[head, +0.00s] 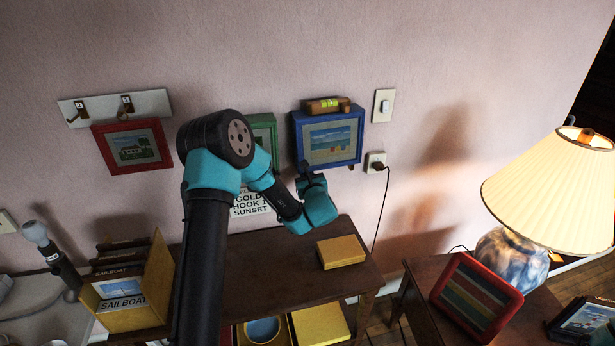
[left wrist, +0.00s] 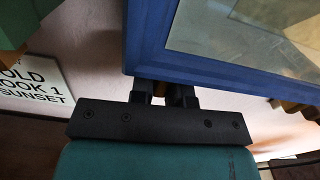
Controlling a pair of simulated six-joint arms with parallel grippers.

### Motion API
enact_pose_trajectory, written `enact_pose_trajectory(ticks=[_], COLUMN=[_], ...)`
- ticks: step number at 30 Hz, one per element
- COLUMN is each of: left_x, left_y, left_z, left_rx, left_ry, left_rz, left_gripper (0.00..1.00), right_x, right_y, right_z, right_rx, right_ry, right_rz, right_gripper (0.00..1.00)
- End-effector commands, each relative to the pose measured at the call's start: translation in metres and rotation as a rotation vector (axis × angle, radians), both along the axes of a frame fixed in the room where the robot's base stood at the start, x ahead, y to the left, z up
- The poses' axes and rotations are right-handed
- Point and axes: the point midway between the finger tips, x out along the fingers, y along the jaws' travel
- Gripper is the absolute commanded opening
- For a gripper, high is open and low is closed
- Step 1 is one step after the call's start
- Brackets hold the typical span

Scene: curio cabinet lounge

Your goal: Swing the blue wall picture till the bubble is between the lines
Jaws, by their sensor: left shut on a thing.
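The blue wall picture (head: 298,140), a beach scene in a thick blue frame, hangs on the pink wall. In the head view its right side looks slightly higher than its left. A wooden spirit level (head: 328,105) with a yellow-green vial sits on its top edge; the bubble and lines are too small to read. My left gripper (head: 308,178) is under the frame's lower left part. In the left wrist view, its fingers (left wrist: 166,92) are shut on a small wooden tab below the blue frame (left wrist: 200,70). A similar tab (left wrist: 291,107) shows further right. My right gripper is not in view.
A green picture (head: 264,130) hangs close on the left, partly behind my arm, with a text sign (head: 250,205) below. A red picture (head: 133,145) hangs further left. A light switch (head: 383,105) and plugged cord (head: 377,162) are right. A yellow box (head: 341,252) lies on the wooden table below.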

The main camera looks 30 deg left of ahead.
Motion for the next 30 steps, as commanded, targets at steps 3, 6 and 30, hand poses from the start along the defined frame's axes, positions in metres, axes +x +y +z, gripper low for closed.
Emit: enact_pose_trajectory(ticks=[3,6,30], left_x=[0.000,0.000,-0.040], left_y=[0.000,0.000,-0.041], left_z=[0.000,0.000,0.001], left_rx=[0.000,-0.001,-0.001], left_ry=[-0.003,-0.002,0.001], left_rz=[0.001,0.001,-0.003], left_gripper=[0.24,0.33,0.40], right_x=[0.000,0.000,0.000], right_y=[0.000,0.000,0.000], right_z=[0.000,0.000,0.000], right_rx=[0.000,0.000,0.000], right_ry=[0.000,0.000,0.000], right_rz=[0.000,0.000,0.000], right_gripper=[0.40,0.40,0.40])
